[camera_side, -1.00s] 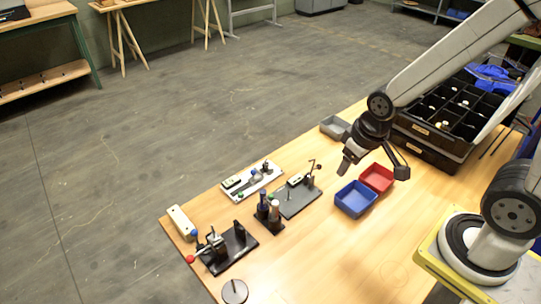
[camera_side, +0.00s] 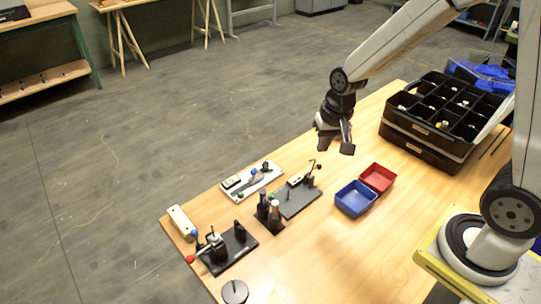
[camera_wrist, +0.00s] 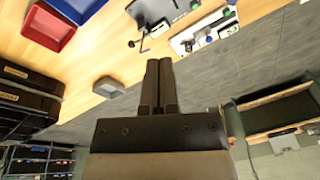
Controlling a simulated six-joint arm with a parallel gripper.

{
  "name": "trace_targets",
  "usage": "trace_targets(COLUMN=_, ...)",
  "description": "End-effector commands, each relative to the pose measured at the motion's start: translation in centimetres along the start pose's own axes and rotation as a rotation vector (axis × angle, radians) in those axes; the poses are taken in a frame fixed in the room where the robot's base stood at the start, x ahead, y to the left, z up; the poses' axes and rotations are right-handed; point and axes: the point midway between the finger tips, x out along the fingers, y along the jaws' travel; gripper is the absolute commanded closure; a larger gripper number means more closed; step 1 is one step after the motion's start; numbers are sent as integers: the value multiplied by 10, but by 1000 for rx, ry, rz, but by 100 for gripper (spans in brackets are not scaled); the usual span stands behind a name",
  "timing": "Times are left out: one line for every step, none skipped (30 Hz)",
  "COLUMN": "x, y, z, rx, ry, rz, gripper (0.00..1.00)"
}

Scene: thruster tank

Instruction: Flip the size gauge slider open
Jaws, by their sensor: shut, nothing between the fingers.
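A white plate fixture (camera_side: 268,183) lies toward the far edge of the table, with a grey bar, a blue knob (camera_side: 253,172), a green knob and a dark knob on it. It looks like the size gauge, but I cannot be sure which part is the slider or how it is set. The fixture also shows near the top of the wrist view (camera_wrist: 205,32). My gripper (camera_side: 323,142) is in the air to the right of this fixture, well apart from it. In the wrist view my gripper's fingers (camera_wrist: 158,66) are together and empty.
A dark grey plate fixture (camera_side: 298,204) with a bent rod lies right of the white one.

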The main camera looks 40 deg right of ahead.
Motion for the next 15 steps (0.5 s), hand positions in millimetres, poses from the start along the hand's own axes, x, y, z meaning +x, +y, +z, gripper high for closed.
trace_targets(x=4, y=-3, z=-10, rx=57, ry=-10, rz=-2, gripper=100)
trace_targets(x=6, y=-5, z=-15, rx=91, ry=-17, rz=-3, gripper=100)
trace_targets(x=9, y=-7, z=-22, rx=136, ry=-24, rz=-5, gripper=100)
trace_targets(x=11, y=-8, z=-28, rx=172, ry=-29, rz=-7, gripper=100)
trace_targets(x=14, y=-10, z=-33, rx=206, ry=-37, rz=-8, gripper=100)
trace_targets(x=17, y=-12, z=-39, rx=251, ry=-44, rz=-9, gripper=100)
trace_targets(x=19, y=-14, z=-44, rx=284, ry=-50, rz=-11, gripper=100)
trace_targets(x=21, y=-15, z=-49, rx=317, ry=-57, rz=-12, gripper=100)
trace_targets(x=25, y=-17, z=-56, rx=362, ry=-65, rz=-14, gripper=100)
trace_targets(x=27, y=-18, z=-61, rx=395, ry=-71, rz=-15, gripper=100)
trace_targets(x=30, y=-19, z=-66, rx=429, ry=-79, rz=-15, gripper=100)
trace_targets(x=33, y=-21, z=-72, rx=475, ry=-87, rz=-17, gripper=100)
trace_targets(x=36, y=-22, z=-77, rx=508, ry=-94, rz=-18, gripper=100)
trace_targets(x=39, y=-23, z=-82, rx=540, ry=-100, rz=-19, gripper=100)
trace_targets(x=43, y=-25, z=-88, rx=584, ry=-109, rz=-20, gripper=100)
